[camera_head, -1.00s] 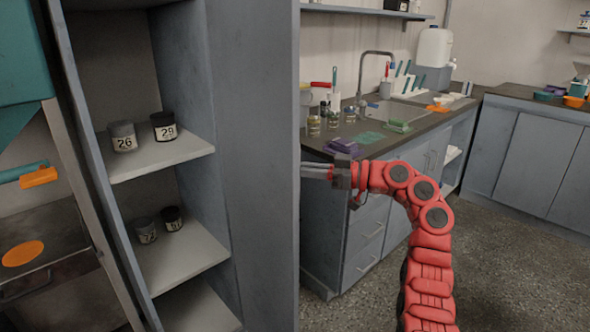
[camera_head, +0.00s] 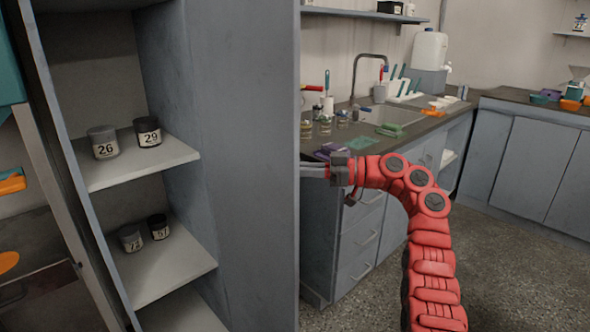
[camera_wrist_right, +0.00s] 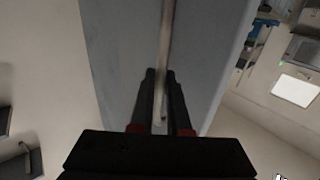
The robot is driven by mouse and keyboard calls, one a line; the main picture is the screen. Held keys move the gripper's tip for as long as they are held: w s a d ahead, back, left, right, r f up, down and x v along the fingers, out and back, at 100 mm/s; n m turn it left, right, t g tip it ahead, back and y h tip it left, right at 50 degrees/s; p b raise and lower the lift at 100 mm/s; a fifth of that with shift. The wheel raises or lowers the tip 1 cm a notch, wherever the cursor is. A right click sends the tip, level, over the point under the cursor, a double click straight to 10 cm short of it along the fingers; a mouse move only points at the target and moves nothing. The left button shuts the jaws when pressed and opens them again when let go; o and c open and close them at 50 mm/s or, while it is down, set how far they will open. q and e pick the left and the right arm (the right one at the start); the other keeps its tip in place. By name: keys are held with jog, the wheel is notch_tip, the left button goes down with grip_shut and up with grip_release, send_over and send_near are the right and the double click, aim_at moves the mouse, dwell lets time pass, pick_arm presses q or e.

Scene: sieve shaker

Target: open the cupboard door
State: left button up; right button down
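The cupboard door (camera_head: 243,150) is a tall blue-grey panel standing open in the head view. It is to the right of the open cupboard, whose shelves (camera_head: 150,165) are exposed. My right gripper (camera_head: 312,171) reaches to the door's far side from the right; its fingertips are hidden behind the door's edge. In the right wrist view the two black fingers (camera_wrist_right: 161,78) lie on either side of the long bar handle (camera_wrist_right: 166,40) on the door's face (camera_wrist_right: 125,60), close against it. My left gripper is in neither view.
Jars 26 (camera_head: 103,142) and 29 (camera_head: 147,131) stand on the upper shelf, two more jars (camera_head: 145,232) on the lower. A counter with a sink (camera_head: 378,116) and drawers (camera_head: 360,238) is close behind my right arm. The floor (camera_head: 520,270) at right is clear.

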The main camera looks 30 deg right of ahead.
jog(key=c, duration=1.2)
grip_release()
jog(key=shift+w+a, duration=0.1)
jog(key=shift+a, duration=0.05)
jog(key=shift+o, duration=0.2)
jog(key=p+v, duration=0.2)
jog(key=v, duration=1.5)
